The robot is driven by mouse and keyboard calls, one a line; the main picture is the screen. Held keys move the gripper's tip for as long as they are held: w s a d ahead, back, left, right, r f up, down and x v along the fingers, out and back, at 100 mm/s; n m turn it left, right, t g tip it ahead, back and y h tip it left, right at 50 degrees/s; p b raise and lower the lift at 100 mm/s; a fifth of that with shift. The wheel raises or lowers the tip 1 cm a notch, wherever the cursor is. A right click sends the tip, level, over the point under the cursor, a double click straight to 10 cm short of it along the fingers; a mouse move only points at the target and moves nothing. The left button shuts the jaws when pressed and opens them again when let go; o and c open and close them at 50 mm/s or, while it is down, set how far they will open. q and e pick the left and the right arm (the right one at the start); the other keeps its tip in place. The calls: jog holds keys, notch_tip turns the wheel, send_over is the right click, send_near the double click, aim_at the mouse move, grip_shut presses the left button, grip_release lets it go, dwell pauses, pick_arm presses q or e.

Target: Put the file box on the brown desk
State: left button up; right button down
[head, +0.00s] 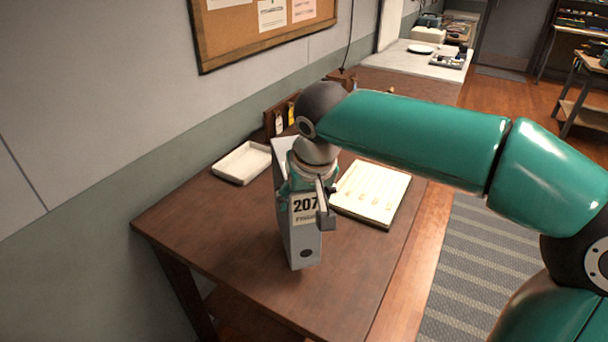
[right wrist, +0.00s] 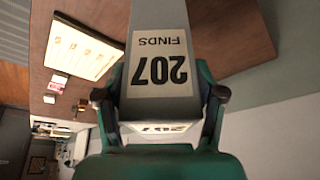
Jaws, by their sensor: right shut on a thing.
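The grey file box (head: 304,246) stands upright at the brown desk (head: 243,271), with a label reading 207 on its spine. My right gripper (head: 311,190) is shut on the file box from above. In the right wrist view the file box (right wrist: 158,18) sits between the two fingers of my right gripper (right wrist: 160,95), its label upside down. The box's lower end is over the desk top; I cannot tell whether it touches the surface. My left gripper is not in view.
A white tray (head: 241,162) lies on the desk by the wall, left of the box. A small wooden rack with tags (head: 280,120) stands behind. The desk's front part is clear. A corkboard (head: 262,30) hangs above.

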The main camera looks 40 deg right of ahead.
aim_at(305, 217)
jog(key=shift+f, duration=2.5)
jog(key=shift+c, duration=0.6)
grip_release()
jog(key=shift+f, duration=0.1)
jog(key=v, duration=1.2)
jog(key=shift+s, duration=0.15)
jog(key=shift+a, duration=0.1)
